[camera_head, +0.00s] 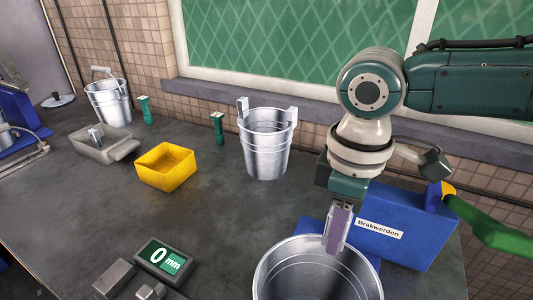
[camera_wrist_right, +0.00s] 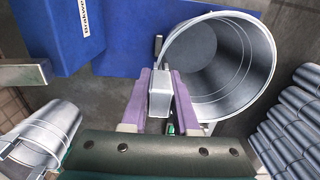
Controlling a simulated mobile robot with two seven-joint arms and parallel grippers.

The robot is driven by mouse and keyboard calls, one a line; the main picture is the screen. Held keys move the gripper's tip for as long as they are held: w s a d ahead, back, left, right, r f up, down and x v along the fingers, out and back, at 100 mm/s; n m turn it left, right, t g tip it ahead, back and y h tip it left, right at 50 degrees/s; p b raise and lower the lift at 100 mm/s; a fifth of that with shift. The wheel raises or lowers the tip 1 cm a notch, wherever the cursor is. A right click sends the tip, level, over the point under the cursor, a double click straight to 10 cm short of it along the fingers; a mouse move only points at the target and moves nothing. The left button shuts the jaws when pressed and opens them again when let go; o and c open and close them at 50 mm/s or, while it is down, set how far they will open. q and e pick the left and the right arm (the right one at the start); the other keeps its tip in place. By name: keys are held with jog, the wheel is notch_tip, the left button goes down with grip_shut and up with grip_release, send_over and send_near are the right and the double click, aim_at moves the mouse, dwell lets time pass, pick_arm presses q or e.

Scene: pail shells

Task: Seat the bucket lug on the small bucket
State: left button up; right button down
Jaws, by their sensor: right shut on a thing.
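My right gripper (camera_head: 338,236) is shut on a grey block-like lug (camera_wrist_right: 160,97), which sits between its purple fingers in the right wrist view. The gripper points down at the back rim of an open metal bucket (camera_head: 275,283) at the front. That bucket also shows in the right wrist view (camera_wrist_right: 232,75), just beyond and to the right of the lug. I cannot tell whether the lug touches the rim. A small grey upright piece (camera_wrist_right: 158,46) shows by the bucket's left rim. My left gripper is not in view.
A bucket with two lugs (camera_head: 266,157) and a handled bucket (camera_head: 108,105) stand farther back. A blue box (camera_head: 400,235) is right. The middle table is clear.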

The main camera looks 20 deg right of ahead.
jog(key=shift+f+b, duration=0.3)
jog(key=shift+f, duration=0.4)
jog(key=c, duration=0.6)
grip_release()
notch_tip(320, 180, up, 10)
